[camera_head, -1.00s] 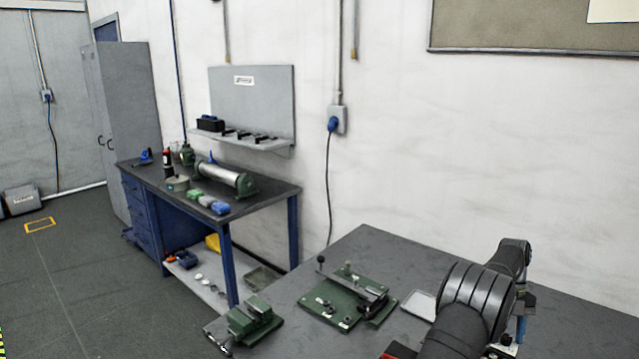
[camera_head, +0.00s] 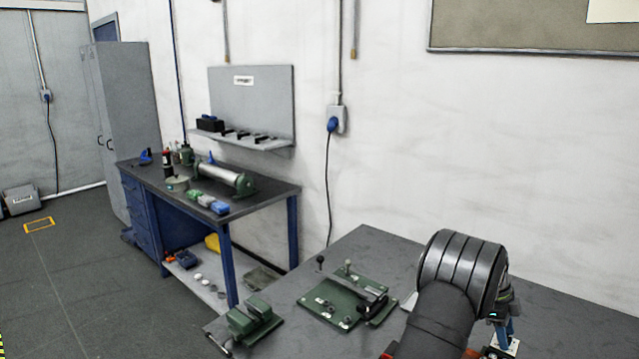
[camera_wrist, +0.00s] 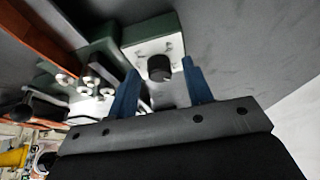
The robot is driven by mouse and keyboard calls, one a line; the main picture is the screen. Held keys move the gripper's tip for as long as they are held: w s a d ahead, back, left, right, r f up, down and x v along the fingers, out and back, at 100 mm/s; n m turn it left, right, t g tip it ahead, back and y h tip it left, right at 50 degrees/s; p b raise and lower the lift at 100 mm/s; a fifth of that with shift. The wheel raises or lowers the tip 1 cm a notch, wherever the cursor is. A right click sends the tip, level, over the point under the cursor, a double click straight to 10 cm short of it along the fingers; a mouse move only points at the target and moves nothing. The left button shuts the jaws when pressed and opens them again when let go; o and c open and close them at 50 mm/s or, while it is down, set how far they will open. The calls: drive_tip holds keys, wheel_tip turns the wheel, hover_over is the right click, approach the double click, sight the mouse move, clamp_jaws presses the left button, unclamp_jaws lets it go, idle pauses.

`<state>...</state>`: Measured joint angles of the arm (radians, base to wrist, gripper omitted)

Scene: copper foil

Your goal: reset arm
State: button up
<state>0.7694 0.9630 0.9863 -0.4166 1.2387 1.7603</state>
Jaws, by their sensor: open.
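My gripper (camera_wrist: 160,88) shows in the wrist view with its two blue fingers apart. Nothing is held between them. A green device with a white top plate and a dark round knob (camera_wrist: 160,68) lies beyond the fingertips. In the head view my arm comes in at the lower right over the grey table (camera_head: 575,325), and a blue part of my gripper (camera_head: 504,335) shows below the wrist. The fingertips are too small to make out there.
A green clamp fixture (camera_head: 340,300) and a green vise (camera_head: 250,320) stand on the table left of my arm. A blue workbench (camera_head: 265,198) with a roller machine (camera_head: 222,177) stands behind at the left. The table's right part looks clear.

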drive_tip(key=n+t, duration=0.1)
drive_tip(key=n, duration=0.2)
drive_tip(key=n+t+h, duration=0.1)
drive_tip(key=n, duration=0.2)
drive_tip(key=shift+s+a, duration=0.1)
drive_tip(key=shift+s, duration=0.05)
drive_tip(key=shift+s+n+t, duration=0.1)
drive_tip(key=shift+n+t, duration=0.45)
drive_tip(key=shift+n, duration=0.9)
drive_tip(key=shift+s+n+t, duration=0.1)
drive_tip(key=shift+n+t, duration=0.45)
drive_tip(key=shift+n, duration=0.9)
drive_tip(key=shift+o, duration=0.4)
